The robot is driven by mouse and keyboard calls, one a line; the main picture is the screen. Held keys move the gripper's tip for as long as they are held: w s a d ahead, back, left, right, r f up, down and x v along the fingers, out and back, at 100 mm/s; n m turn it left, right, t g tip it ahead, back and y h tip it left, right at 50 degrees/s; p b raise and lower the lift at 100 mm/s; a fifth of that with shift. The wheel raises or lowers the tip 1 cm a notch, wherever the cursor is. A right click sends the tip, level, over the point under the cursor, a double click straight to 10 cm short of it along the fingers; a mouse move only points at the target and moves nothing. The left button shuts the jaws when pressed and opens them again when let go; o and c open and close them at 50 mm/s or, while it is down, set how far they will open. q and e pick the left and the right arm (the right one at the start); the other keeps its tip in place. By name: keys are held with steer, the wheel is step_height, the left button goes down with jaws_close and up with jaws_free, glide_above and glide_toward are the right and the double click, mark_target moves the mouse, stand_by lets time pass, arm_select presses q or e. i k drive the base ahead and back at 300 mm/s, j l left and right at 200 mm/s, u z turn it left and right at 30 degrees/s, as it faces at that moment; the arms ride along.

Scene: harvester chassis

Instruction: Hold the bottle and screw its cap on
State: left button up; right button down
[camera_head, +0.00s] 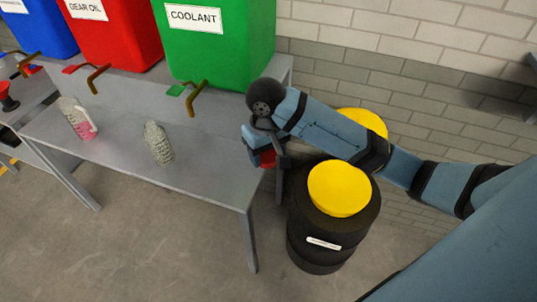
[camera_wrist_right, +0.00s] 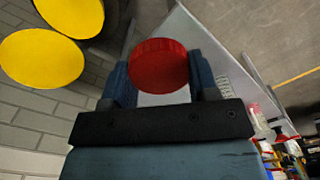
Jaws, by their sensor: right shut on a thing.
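My right gripper (camera_head: 262,150) reaches in from the right and is at the right end of the bench, below the green tank. In the right wrist view its two fingers (camera_wrist_right: 160,85) are shut on a round red cap (camera_wrist_right: 158,65). Part of the red cap shows in the head view (camera_head: 267,158). A translucent bottle (camera_head: 77,118) with a pale handle and pink lower part stands far left on the bench. A grey textured bottle-like object (camera_head: 158,143) stands between it and my gripper. My left gripper is not in view.
The grey bench (camera_head: 205,178) carries blue, red and green (camera_head: 215,45) tanks with spouts on a raised shelf. A black drum (camera_head: 322,238) with a yellow lid (camera_head: 340,188) stands right of the bench; another yellow lid (camera_head: 362,122) is behind. The bench front is mostly clear.

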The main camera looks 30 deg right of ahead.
mark_target(156, 136)
steer(key=z, duration=1.5)
steer(key=i+j, duration=0.1)
steer(key=j, duration=0.8)
steer(key=i+j, duration=0.15)
steer(key=j, duration=0.3)
